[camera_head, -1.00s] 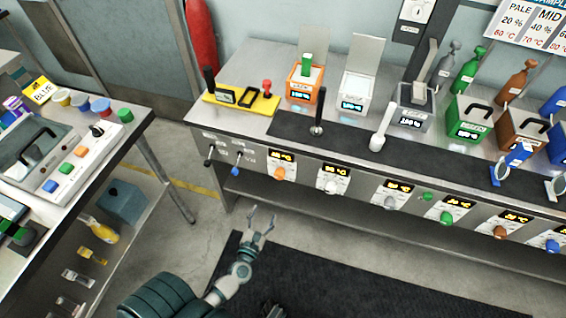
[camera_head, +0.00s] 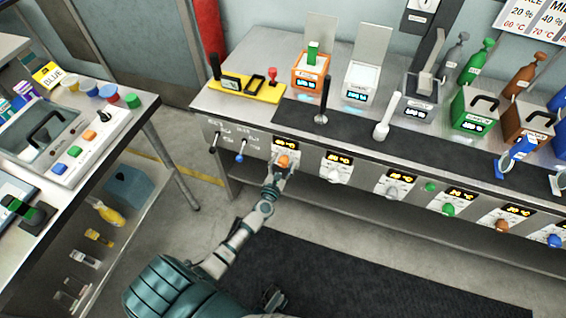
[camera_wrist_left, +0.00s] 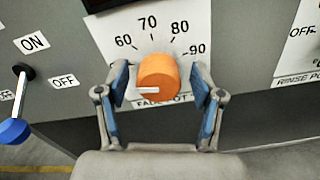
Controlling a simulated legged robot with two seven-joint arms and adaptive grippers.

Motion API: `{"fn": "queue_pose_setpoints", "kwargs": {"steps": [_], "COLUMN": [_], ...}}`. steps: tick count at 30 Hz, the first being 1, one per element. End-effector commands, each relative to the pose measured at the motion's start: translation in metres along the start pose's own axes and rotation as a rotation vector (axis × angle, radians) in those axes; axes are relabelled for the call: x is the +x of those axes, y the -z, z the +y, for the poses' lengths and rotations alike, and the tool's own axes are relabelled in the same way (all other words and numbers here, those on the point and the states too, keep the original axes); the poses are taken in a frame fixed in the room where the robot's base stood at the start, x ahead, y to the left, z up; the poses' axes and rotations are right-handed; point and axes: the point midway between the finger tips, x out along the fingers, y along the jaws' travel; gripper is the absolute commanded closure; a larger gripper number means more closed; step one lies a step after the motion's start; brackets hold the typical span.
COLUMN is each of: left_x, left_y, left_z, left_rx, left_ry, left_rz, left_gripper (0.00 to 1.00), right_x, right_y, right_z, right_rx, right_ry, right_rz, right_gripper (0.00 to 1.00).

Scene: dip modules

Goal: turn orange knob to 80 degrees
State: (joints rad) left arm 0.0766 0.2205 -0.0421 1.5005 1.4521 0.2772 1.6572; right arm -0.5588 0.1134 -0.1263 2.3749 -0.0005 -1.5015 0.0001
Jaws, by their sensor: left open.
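The orange knob (camera_head: 283,161) is on the front panel of the long bench, under a lit display. In the left wrist view the orange knob (camera_wrist_left: 158,77) sits below a printed dial scale (camera_wrist_left: 150,32) marked 60, 70, 80 and 90. A pale line on its front face lies roughly level. My left gripper (camera_head: 277,173) is at the knob. In the wrist view its open fingers (camera_wrist_left: 160,88) stand on either side of the knob, with a small gap showing at each side. My right gripper is not clearly visible.
A blue-tipped lever (camera_wrist_left: 14,130) sits left of the knob by ON and OFF labels. A white knob (camera_head: 334,174) and more coloured knobs line the panel to the right. The orange container (camera_head: 309,83) stands on the bench above. A dark mat (camera_head: 350,275) covers the floor.

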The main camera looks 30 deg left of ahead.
Motion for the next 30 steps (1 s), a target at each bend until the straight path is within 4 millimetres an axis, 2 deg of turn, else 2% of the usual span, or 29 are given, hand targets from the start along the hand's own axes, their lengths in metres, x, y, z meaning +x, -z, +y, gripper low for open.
{"fn": "queue_pose_setpoints", "kwargs": {"steps": [10, 11, 18, 30], "left_x": [0.0066, 0.0066, 0.0063, 0.0061], "left_y": [0.0017, 0.0018, 0.0016, 0.0001], "left_z": [0.0028, 0.0029, 0.0029, 0.0029], "left_rx": [-0.004, -0.005, -0.003, 0.054], "left_ry": [0.0, 0.0, -0.001, -0.002], "left_rz": [0.001, 0.002, 0.002, 0.0], "left_gripper": [0.33, 0.35, 0.93, 0.93], "right_x": [-0.0027, -0.0025, -0.0019, -0.0013], "right_y": [-0.0055, -0.0059, -0.0063, 0.0003], "right_z": [0.0033, 0.0035, 0.0024, 0.0009], "right_rx": [-0.007, -0.007, -0.006, 0.0], "right_ry": [-0.007, -0.008, -0.005, -0.002], "right_rz": [-0.012, -0.013, -0.013, 0.004], "right_gripper": [0.6, 0.6, 0.6, 0.6]}}
